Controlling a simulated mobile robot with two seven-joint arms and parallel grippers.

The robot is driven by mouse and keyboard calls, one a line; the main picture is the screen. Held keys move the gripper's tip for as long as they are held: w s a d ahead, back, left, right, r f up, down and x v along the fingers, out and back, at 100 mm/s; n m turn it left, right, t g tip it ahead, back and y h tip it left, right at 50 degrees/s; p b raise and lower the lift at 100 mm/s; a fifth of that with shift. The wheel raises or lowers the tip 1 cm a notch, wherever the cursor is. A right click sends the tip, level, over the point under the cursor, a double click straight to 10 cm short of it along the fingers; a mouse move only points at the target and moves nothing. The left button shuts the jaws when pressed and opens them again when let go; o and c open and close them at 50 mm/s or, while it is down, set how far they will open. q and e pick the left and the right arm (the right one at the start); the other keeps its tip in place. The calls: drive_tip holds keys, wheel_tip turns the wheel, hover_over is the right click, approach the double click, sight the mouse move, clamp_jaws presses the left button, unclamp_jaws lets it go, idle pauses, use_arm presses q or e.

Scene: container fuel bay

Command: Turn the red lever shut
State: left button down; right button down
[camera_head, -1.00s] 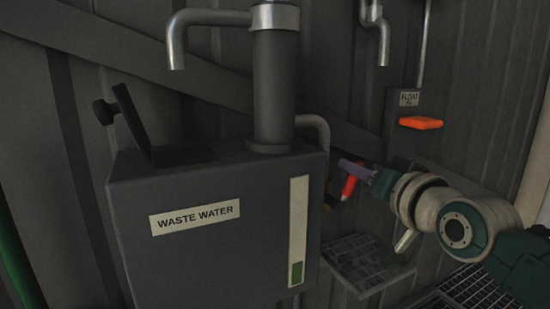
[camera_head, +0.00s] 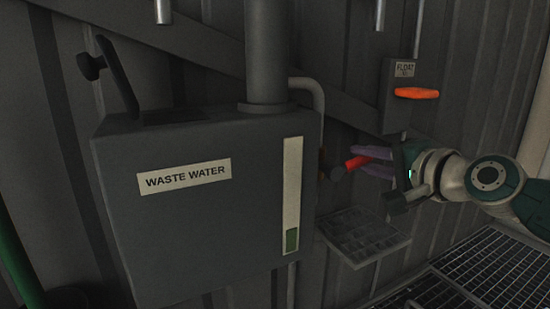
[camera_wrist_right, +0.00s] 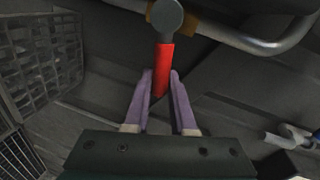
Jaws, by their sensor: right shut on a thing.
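The red lever (camera_head: 357,162) sits on a small dark valve just right of the waste water tank. In the head view it points right and slightly up from its pivot. My right gripper (camera_head: 367,161) comes in from the right, its purple fingers on either side of the lever's free end. In the right wrist view the lever (camera_wrist_right: 165,62) runs from a round grey pivot down between the two fingertips (camera_wrist_right: 160,80), and the gripper is shut on it. The valve body is partly hidden behind the tank edge. My left gripper is not in view.
The grey waste water tank (camera_head: 210,235) fills the left and middle, with a pipe (camera_head: 306,82) at its right. An orange handle (camera_head: 417,93) under a FLOAT label is above my right gripper. A grated tray (camera_head: 365,238) is below the lever. Floor grating (camera_head: 490,265) lies lower right.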

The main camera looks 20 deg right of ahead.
drive_tip(key=shift+d+f+m+y+b, duration=0.1)
drive_tip(key=shift+f+m+y+b, duration=0.2)
drive_tip(key=shift+f+m+b, duration=0.5)
drive_tip(key=c, duration=1)
unclamp_jaws()
drive_tip(key=shift+r, duration=0.1)
drive_tip(key=shift+s, duration=0.15)
drive_tip(key=p+v, duration=0.3)
drive_tip(key=v, duration=0.6)
drive_tip(key=shift+s+r+p, duration=0.1)
drive_tip(key=shift+s+p, duration=0.2)
